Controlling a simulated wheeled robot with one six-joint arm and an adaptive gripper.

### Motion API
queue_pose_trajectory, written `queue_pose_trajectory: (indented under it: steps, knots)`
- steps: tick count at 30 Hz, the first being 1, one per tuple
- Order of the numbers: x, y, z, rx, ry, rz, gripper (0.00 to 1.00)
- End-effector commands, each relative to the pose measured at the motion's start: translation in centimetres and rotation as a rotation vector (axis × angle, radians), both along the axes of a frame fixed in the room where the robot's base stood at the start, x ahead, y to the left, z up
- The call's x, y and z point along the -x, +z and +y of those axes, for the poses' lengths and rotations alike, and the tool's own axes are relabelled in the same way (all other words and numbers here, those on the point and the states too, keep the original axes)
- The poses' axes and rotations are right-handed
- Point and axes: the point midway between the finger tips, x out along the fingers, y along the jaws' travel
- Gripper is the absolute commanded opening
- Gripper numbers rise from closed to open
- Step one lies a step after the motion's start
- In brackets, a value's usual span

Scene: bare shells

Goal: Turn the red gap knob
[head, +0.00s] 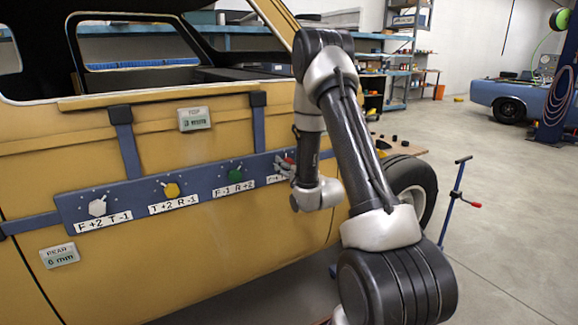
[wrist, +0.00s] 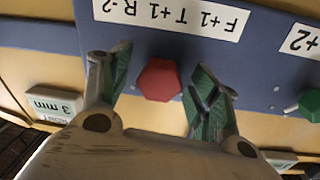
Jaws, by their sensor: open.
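The red six-sided knob (wrist: 158,80) sits on a blue panel bar (wrist: 265,60), below a label reading F+1 T+1 R-2 in the wrist view. My gripper (wrist: 162,66) is open, with one green-padded finger on each side of the knob. A gap shows between the knob and each finger, so they look apart from it. In the head view my gripper (head: 283,164) is at the right end of the blue bar (head: 140,186) on the yellow car door. A bit of red shows there, and my wrist hides part of this knob's label.
Along the bar are a white knob (head: 97,207), a yellow knob (head: 171,190) and a green knob (head: 236,175), each above a label. A blue stand (head: 453,200) is right of the wheel (head: 412,185).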

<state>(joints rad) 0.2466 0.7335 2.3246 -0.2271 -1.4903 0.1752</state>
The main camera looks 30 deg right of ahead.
Motion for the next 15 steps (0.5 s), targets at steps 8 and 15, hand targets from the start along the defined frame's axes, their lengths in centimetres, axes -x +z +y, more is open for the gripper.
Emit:
queue_pose_trajectory:
  steps: [8, 15]
  knots:
    - [-0.06, -0.02, -0.01, 0.000, 0.000, 0.001, 0.55]
    - [-0.05, -0.03, -0.01, 0.000, -0.001, 0.001, 0.15]
